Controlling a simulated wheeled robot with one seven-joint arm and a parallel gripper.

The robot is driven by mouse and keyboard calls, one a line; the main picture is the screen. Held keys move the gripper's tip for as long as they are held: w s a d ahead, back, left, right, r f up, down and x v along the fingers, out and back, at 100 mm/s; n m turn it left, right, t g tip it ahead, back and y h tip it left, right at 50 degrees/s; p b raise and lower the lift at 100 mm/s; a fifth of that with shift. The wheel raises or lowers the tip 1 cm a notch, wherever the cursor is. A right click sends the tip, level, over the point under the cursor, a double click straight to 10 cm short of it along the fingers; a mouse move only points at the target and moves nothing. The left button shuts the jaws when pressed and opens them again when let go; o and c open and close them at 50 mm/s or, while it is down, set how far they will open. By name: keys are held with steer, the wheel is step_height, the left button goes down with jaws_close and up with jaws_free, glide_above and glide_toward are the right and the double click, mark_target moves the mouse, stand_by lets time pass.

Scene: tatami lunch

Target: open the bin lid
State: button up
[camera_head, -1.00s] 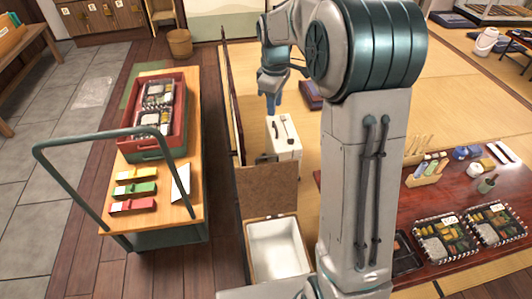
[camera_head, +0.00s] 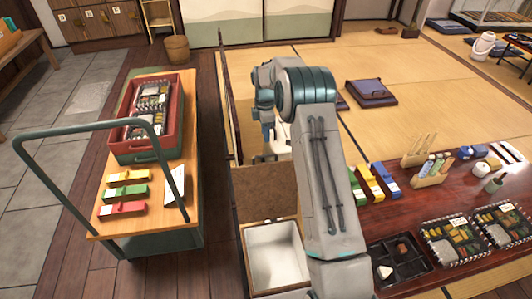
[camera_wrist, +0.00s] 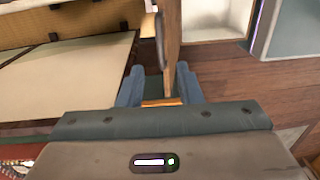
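The open bin, a box with a white inside (camera_head: 272,245), stands at front centre in the head view. Its brown lid (camera_head: 262,190) stands up at the far rim. My gripper (camera_head: 267,131) is beyond the lid, partly hidden by my arm. In the wrist view my gripper's blue fingers (camera_wrist: 160,86) are spread apart. A thin wooden board (camera_wrist: 172,45) with a dark handle-like piece is seen edge-on between or just beyond them. I cannot tell whether it is the lid, or whether a finger touches it.
A trolley (camera_head: 190,215) with a red crate (camera_head: 148,152) stands left of the bin. A thin dark partition (camera_head: 230,100) rises behind it. A white case (camera_head: 284,142) is half hidden by my arm. A low red table (camera_head: 450,195) with lunch boxes lies right. Tatami behind is mostly clear.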

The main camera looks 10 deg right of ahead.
steer(key=f, duration=0.6)
steer(key=f+b, duration=0.1)
steer(key=f, duration=0.2)
steer(key=shift+s+f, duration=0.15)
steer(key=shift+s, duration=0.15)
jaws_close()
